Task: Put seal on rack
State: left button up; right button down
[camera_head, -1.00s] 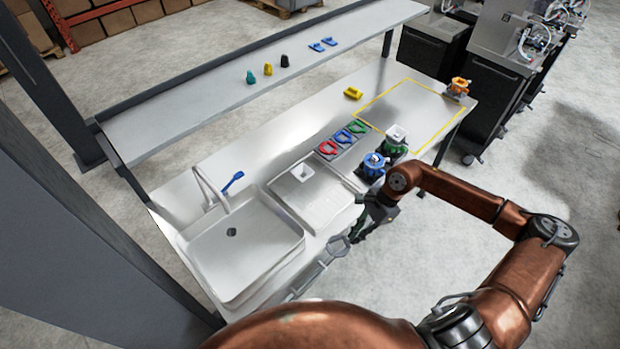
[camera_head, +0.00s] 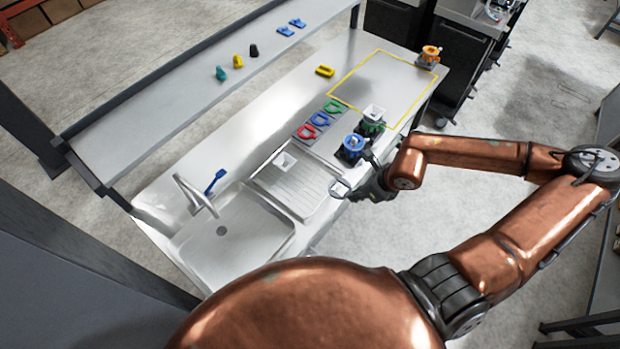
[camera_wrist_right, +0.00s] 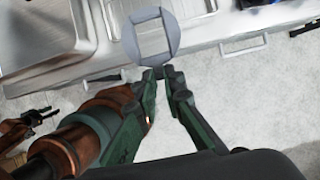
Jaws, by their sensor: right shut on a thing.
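A pale grey seal, a faceted ring (camera_wrist_right: 129,39), is held at its rim by my right gripper (camera_wrist_right: 162,74), whose fingertips are closed together on it. In the head view my right gripper (camera_head: 358,191) and the seal (camera_head: 334,189) are near the front edge of the counter, beside the ribbed drainboard (camera_head: 312,187). I cannot tell how far above the edge they are. The ribbed drainboard is next to the sink; I cannot tell whether it is the rack.
A blue-topped device (camera_head: 353,146) and a green-based one (camera_head: 372,122) stand near the right gripper. Red, blue and green pieces lie in a row behind. A tap (camera_head: 195,196) is by the sink (camera_head: 250,235). The yellow-outlined area looks clear.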

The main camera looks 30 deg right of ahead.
aim_at(334, 182)
jog(key=shift+w+a+f, duration=0.15)
jog(key=shift+w+f, duration=0.1)
jog(key=shift+w, duration=0.25)
jog(key=w+f, duration=0.1)
jog(key=w, duration=0.1)
jog(key=w+a+f, duration=0.1)
jog(key=w, duration=0.2)
jog(key=w+a+f, duration=0.1)
jog(key=w, duration=0.2)
jog(key=shift+a+f, duration=0.1)
jog(key=shift+f, duration=0.15)
jog(key=x, duration=0.3)
jog(key=w+p+x, duration=0.1)
jog(key=x, duration=0.2)
jog(key=shift+w+r, duration=0.15)
jog(key=shift+r, duration=0.15)
jog(key=shift+w+f+p, duration=0.25)
jog(key=shift+f+p, duration=0.05)
jog(key=shift+f, duration=0.05)
notch_tip(334, 182, down, 3)
jog(key=shift+w+f+p, duration=0.1)
jog(key=shift+p, duration=0.2)
pick_arm(q)
jog(key=shift+s+r, duration=0.2)
jog(key=shift+r, duration=0.7)
